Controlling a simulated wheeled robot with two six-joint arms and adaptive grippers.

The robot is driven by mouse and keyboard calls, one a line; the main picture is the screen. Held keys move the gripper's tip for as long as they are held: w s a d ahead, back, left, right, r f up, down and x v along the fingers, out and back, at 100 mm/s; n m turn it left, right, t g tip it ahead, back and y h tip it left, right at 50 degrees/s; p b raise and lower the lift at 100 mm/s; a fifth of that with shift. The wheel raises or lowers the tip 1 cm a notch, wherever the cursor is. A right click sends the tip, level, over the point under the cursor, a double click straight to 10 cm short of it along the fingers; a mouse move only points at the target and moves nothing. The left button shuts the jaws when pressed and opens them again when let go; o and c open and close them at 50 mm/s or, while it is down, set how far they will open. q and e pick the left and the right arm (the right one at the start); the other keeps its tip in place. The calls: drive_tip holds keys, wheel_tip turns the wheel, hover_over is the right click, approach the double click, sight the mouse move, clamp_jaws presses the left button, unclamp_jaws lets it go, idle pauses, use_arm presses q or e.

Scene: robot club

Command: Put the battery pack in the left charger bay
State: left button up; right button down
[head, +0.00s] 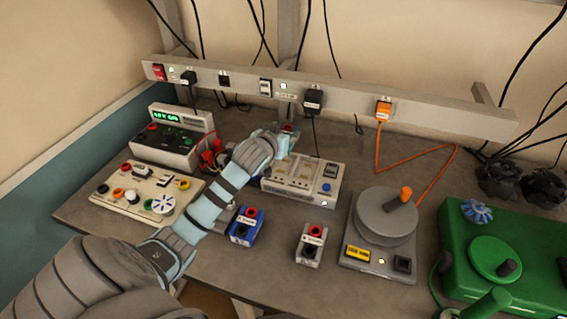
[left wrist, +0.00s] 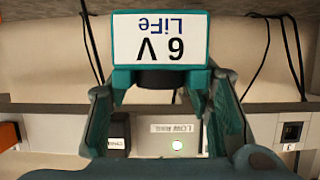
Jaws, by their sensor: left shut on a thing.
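The battery pack (left wrist: 160,38) is a teal block with a white label reading "6V LiFe", upside down in the left wrist view. My left gripper (head: 284,142) is shut on it, with one finger on each side. In the head view the pack is mostly hidden by the gripper. A pale grey box with panels on top, a dark switch and a blue knob, which looks like the charger (head: 303,185), stands on the bench. The gripper is over its back left edge. I cannot tell whether the pack touches it. My right gripper is not in view.
A grey rail (head: 345,101) with sockets and plugs runs behind. A green-display unit (head: 170,138) and a knob panel (head: 150,192) stand left. A blue terminal block (head: 246,227) and a white one (head: 311,245) sit in front. A crank device (head: 382,232) and green machine (head: 510,260) stand right.

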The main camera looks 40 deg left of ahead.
use_arm(q)
wheel_tip(320, 180, down, 8)
drive_tip(key=shift+f+b, duration=0.1)
drive_tip(key=shift+b, duration=0.5)
drive_tip(key=shift+s, duration=0.1)
drive_tip(key=o, duration=1.4)
drive_tip(key=shift+s+r, duration=0.2)
drive_tip(key=shift+r, duration=0.1)
drive_tip(key=p+v, duration=0.2)
drive_tip(key=v, duration=0.9)
drive_tip(key=shift+s+d, duration=0.15)
drive_tip(key=shift+s, duration=0.15)
